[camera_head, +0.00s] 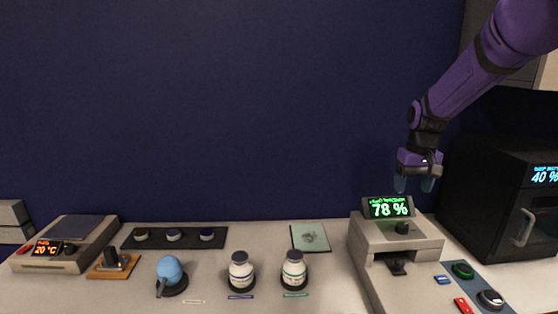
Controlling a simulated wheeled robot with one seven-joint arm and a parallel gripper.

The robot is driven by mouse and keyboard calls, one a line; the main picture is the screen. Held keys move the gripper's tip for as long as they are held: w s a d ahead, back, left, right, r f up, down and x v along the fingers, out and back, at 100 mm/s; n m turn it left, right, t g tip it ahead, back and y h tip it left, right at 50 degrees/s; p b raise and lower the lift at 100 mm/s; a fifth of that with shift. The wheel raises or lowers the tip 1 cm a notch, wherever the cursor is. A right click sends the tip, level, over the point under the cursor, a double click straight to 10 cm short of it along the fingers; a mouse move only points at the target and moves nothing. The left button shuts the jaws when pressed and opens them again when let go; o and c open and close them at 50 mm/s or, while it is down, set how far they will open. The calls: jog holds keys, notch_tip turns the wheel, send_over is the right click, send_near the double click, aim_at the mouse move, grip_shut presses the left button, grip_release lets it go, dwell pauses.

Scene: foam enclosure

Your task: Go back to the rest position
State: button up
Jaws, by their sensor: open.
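My gripper (414,184) hangs from the purple arm at the right side of the head view. Its two bluish fingertips point down, with a gap between them. It is open and nothing shows between the fingers. It is above and slightly behind the grey device (408,245), whose green display (388,207) reads 78 %. I cannot tell how much clearance there is between the fingertips and the device.
A black oven-like box (505,180) reading 40 % stands at the right. Two white bottles (241,273) (293,272), a blue bulb (170,270) and a hot plate (66,245) reading 20 °C stand on the bench. The space before the dark blue wall is clear.

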jog(key=s+a+r+t, duration=0.1)
jog(key=s+a+r, duration=0.2)
jog(key=s+r, duration=0.4)
jog(key=s+a+r+t, duration=0.2)
jog(key=s+r, duration=0.2)
jog(key=s, duration=0.5)
jog(key=s+a+t, duration=0.1)
jog(key=s+a, duration=0.1)
jog(key=s, duration=1.3)
jog(key=shift+s+a+n+t, duration=0.25)
jog(key=shift+a+n+t, duration=0.05)
jog(key=shift+t, duration=0.1)
